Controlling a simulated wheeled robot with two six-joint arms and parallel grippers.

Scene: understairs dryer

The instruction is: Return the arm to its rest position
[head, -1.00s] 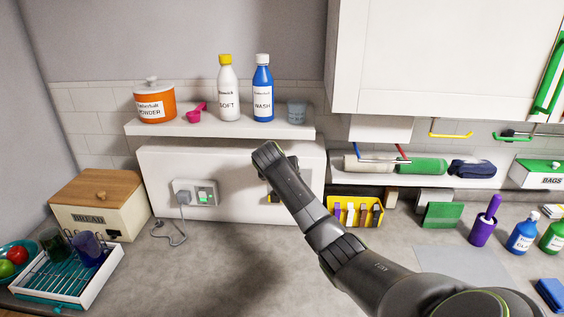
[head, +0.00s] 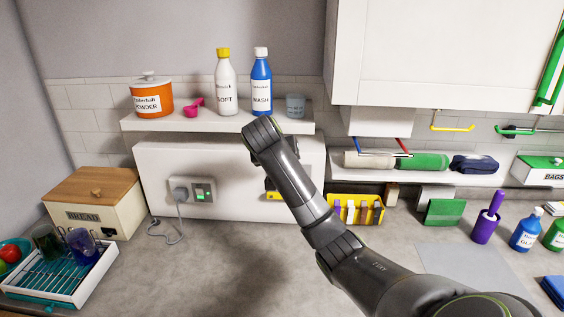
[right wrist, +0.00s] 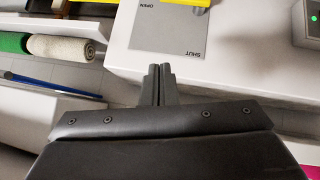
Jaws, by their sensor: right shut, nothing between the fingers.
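My right arm reaches in from the lower right of the head view, its wrist in front of the white boxed-in panel (head: 165,160) under the shelf. The arm largely hides its gripper there. In the right wrist view my right gripper (right wrist: 158,72) has its two fingers together, with nothing between them. Its tips lie just below a grey plate marked OPEN and SHUT (right wrist: 165,30) in the picture. A yellow part (right wrist: 187,2) shows at that plate's upper edge; yellow also shows beside my arm in the head view (head: 274,196). My left gripper is not in view.
Above the panel, a shelf (head: 150,125) holds an orange powder jar (head: 152,98), a white bottle (head: 224,85), a blue bottle (head: 261,85) and a cup (head: 295,106). A lit socket (head: 200,192) is left of my arm. The worktop's middle (head: 225,250) is clear.

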